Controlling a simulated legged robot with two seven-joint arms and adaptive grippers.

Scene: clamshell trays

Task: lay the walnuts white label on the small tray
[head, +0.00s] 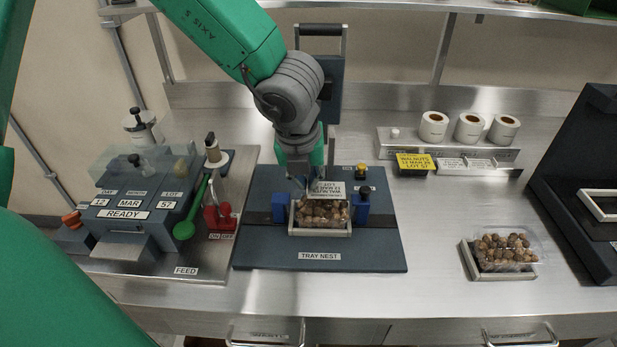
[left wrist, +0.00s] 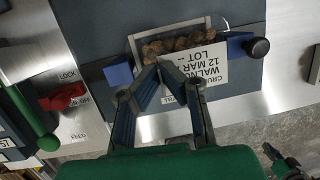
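A small pale-rimmed tray (head: 320,233) of walnuts sits in the tray nest between two blue blocks. It also shows in the left wrist view (left wrist: 134,48). My left gripper (head: 303,184) is over the tray's back edge, its fingertips together at the edge of a white label (head: 327,188). In the left wrist view, the gripper (left wrist: 158,70) is shut on the label (left wrist: 208,72), which reads walnuts, 12 Mar, lot. The label covers part of the walnuts; whether it touches the tray I cannot tell. A dark jointed part at the wrist view's lower right may be my right gripper (left wrist: 283,163).
A second tray (head: 497,275) of walnuts under clear plastic stands at the right. A yellow walnuts label (head: 414,162) is on a stand below several label rolls. A date coder (head: 125,212) stands at the left. Bare steel lies right of the nest.

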